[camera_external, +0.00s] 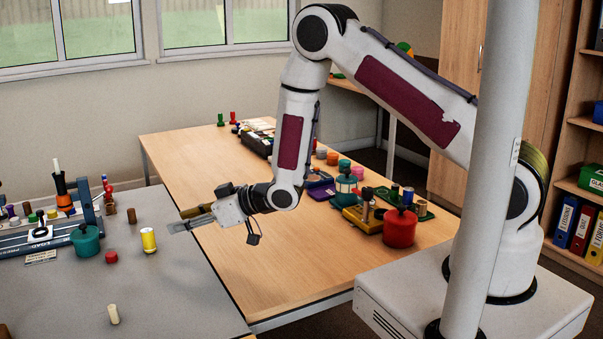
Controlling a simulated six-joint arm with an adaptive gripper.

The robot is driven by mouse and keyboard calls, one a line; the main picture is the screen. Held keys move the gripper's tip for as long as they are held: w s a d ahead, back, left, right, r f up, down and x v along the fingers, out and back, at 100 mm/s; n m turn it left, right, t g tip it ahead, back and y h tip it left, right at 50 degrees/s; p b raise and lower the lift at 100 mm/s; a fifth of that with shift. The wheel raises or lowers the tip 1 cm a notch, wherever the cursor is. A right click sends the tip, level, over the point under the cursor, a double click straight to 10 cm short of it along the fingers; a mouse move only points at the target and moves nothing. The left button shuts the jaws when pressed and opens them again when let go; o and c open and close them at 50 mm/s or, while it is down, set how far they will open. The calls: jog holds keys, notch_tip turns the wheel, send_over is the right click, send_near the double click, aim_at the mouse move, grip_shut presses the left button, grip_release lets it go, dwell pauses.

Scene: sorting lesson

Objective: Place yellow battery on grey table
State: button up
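A yellow battery (148,240) with a pale top stands upright on the grey table (185,295), near that table's right edge. My gripper (178,220) hangs at the seam between the grey table and the wooden table, to the right of the battery and slightly above it in the picture. Its fingers point left and look apart, with nothing visible between them. The gripper appears clear of the battery, though the exact depth between them is hard to judge.
A red cap-like piece (111,257), a teal pot (86,241) and a brown cylinder (131,215) stand near the battery. A cream cylinder (114,314) stands nearer the front. The wooden table (245,250) holds a red pot (400,228) and several small items. The grey table's front right is clear.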

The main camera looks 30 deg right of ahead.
jog(key=w+d+r+m+t+h, duration=0.15)
jog(key=w+d+r+h, duration=0.25)
jog(key=d+r, duration=0.7)
jog(key=s+d+r+m+h, duration=0.2)
jog(key=s+d+r, duration=0.1)
jog(key=d+r, duration=0.3)
jog(key=s+d+r+m+h, duration=0.1)
jog(key=s+d+r, duration=0.2)
jog(key=d+r, duration=0.35)
jog(key=s+d+r+m+g+h, duration=0.2)
jog(key=s+d+r+m+h, duration=0.15)
jog(key=s+d, duration=0.95)
jog(key=s+d+m+g, duration=0.1)
jog(key=s+d+g, duration=0.1)
jog(key=s, duration=1.5)
jog(key=shift+r+m, duration=0.4)
jog(key=shift+r, duration=0.05)
jog(key=shift+g, duration=0.25)
